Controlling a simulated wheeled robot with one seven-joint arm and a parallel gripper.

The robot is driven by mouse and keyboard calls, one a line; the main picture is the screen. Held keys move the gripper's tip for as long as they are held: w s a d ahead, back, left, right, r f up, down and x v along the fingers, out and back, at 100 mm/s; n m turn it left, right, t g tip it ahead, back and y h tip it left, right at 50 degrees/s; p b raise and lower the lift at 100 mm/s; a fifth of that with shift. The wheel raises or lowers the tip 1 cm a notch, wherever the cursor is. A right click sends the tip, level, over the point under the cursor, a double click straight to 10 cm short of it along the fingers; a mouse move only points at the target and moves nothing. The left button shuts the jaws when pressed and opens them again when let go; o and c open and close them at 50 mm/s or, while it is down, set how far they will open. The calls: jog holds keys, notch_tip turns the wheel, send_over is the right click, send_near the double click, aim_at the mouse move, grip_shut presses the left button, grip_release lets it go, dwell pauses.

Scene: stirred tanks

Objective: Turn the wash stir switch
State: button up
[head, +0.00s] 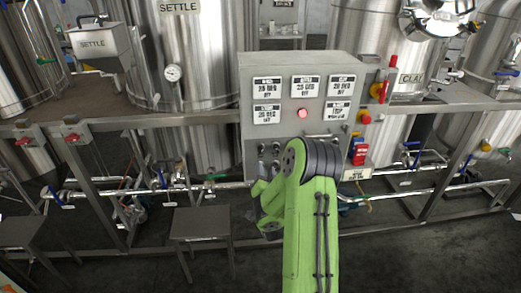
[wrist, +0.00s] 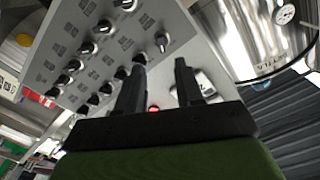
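The grey control panel (head: 247,92) stands in the middle of the head view, with its switches low on its face and mostly behind my arm. The labels are too small to read, so I cannot tell which is the wash stir switch. My gripper (wrist: 160,64) is open and empty, its fingers pointing at the panel. The left fingertip overlaps a switch in the picture; contact cannot be told. The head view hides the fingers.
Steel tanks (head: 205,60) stand behind and a pipe rail (head: 150,190) runs across in front. A small steel table (head: 202,224) stands left of my arm. Dark floor is free at the lower right.

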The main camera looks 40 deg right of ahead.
aim_at(261, 152)
jog(key=p+x, duration=0.7)
jog(key=shift+w+r, duration=0.15)
jog(key=shift+w, duration=0.15)
jog(key=shift+w+d+p, duration=0.4)
jog(key=shift+w, duration=0.1)
grip_shut()
